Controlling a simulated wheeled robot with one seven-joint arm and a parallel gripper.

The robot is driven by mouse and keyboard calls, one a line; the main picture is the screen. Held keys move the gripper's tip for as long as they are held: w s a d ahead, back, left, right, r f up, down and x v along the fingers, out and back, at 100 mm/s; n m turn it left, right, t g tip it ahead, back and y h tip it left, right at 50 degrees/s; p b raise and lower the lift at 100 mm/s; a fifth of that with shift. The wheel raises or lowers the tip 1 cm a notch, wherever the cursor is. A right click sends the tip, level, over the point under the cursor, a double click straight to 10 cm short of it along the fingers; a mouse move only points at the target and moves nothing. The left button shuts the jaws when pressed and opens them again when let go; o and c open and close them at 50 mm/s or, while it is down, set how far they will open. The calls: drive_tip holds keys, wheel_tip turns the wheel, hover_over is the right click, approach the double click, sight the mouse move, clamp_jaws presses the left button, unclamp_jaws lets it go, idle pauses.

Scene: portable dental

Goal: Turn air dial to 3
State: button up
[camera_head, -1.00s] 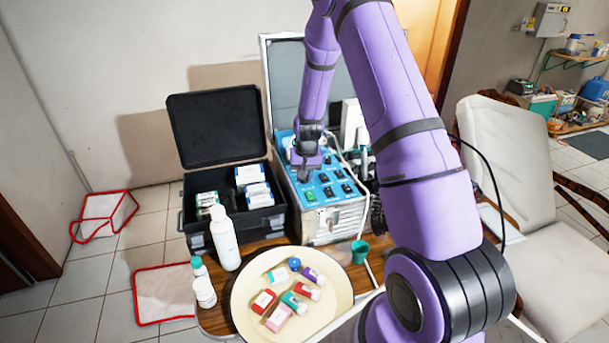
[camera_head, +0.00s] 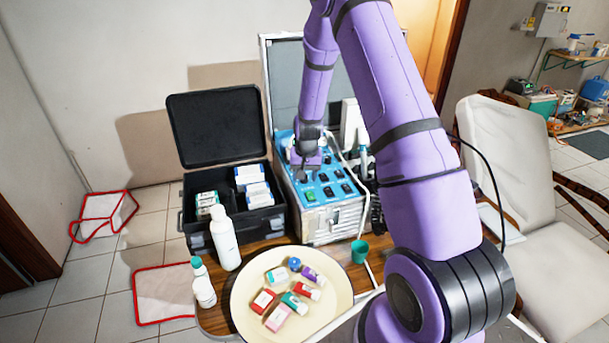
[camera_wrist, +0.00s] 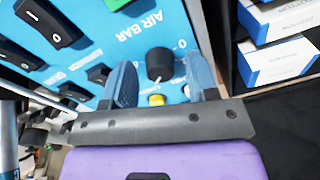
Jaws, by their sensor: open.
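The air dial (camera_wrist: 160,64) is a round black knob with a white pointer line, on a blue panel beside the printed words "AIR BAR". In the wrist view my gripper (camera_wrist: 163,80) is open, with one blue-grey finger on each side of the dial. I cannot tell whether either finger touches it. A small yellow part (camera_wrist: 157,99) shows just below the dial. In the head view my gripper (camera_head: 305,176) points down over the blue panel (camera_head: 312,208) of the metal dental unit and hides the dial.
Black rocker switches (camera_wrist: 47,22) sit on the panel left of my gripper. An open black case (camera_head: 262,222) with boxes stands close on the left. A white bottle (camera_head: 224,240), a green cup (camera_head: 360,250) and a cream tray (camera_head: 243,315) with small containers stand in front.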

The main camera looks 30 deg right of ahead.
wheel_tip(320, 180, up, 11)
drive_tip(key=s, duration=0.1)
drive_tip(key=shift+f, duration=0.15)
idle(0.7)
wheel_tip(320, 180, up, 12)
drive_tip(key=n+t, duration=0.1)
hover_over(306, 177)
drive_tip(key=s+a, duration=0.5)
drive_tip(key=s+a+r+n+t, duration=0.15)
drive_tip(key=s+a+r, duration=0.25)
drive_tip(key=s+r, duration=0.4)
drive_tip(key=s+a+r+n, duration=0.2)
drive_tip(key=s+a+r, duration=0.1)
drive_tip(key=s, duration=0.7)
drive_tip(key=s+a+r+n+t, duration=0.1)
drive_tip(key=s+r, duration=0.4)
drive_tip(key=s, duration=0.5)
drive_tip(key=shift+s+a+n, duration=0.2)
drive_tip(key=shift+a+n, duration=0.25)
drive_tip(key=shift+a, duration=0.75)
